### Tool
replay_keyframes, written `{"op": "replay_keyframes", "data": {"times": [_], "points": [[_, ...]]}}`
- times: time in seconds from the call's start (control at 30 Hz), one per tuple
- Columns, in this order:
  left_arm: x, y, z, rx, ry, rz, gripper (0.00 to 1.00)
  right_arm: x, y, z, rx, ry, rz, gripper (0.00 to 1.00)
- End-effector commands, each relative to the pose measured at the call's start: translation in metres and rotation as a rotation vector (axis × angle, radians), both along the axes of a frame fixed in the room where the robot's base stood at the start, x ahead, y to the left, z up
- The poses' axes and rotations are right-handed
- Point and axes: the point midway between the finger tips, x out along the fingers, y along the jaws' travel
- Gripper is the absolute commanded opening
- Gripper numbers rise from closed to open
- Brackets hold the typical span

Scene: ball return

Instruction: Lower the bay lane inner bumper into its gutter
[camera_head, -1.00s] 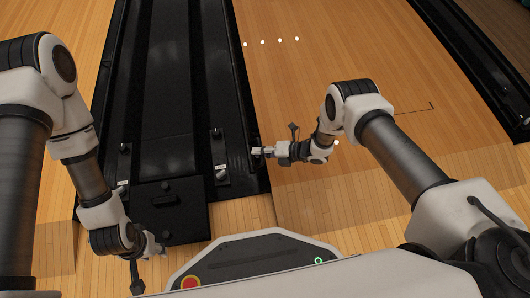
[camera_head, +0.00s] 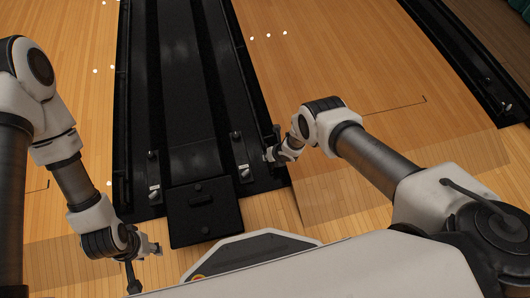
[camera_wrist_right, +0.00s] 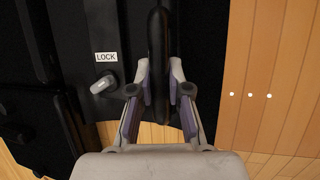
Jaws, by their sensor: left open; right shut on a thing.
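The bumper (camera_wrist_right: 158,50) is a long black rail with a rounded end. In the right wrist view it runs up the middle between the two fingers. My right gripper (camera_wrist_right: 160,92) is shut on it. In the head view my right gripper (camera_head: 269,155) is at the near end of the black gutter strip (camera_head: 248,88), right of the ball return; its fingers are small there. A latch knob (camera_wrist_right: 103,84) beside a LOCK label (camera_wrist_right: 106,57) lies left of the rail. My left gripper (camera_head: 152,248) is open and empty, low over the floor at left. How high the bumper stands is unclear.
A black ball return box (camera_head: 204,212) stands in front of me, between two small latches (camera_head: 154,192) and (camera_head: 244,172). Wooden lanes (camera_head: 330,60) lie on both sides. Another dark gutter (camera_head: 465,60) runs at far right.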

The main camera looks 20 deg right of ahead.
Motion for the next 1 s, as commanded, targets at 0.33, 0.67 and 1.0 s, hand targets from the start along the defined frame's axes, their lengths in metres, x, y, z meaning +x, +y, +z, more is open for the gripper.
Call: {"op": "replay_keyframes", "data": {"times": [0.33,0.67,1.0], "points": [[0.0,0.0,0.007,0.0,0.0,0.0,0.41,0.001,-0.002,-0.002,-0.036,-0.003,0.001,0.38],[0.0,0.0,0.007,0.0,0.0,0.0,0.41,0.001,-0.002,-0.002,-0.035,-0.002,0.0,0.43],[0.0,0.0,0.007,0.0,0.0,0.0,0.41,-0.013,-0.01,0.034,-0.035,0.0,-0.001,0.43]]}}
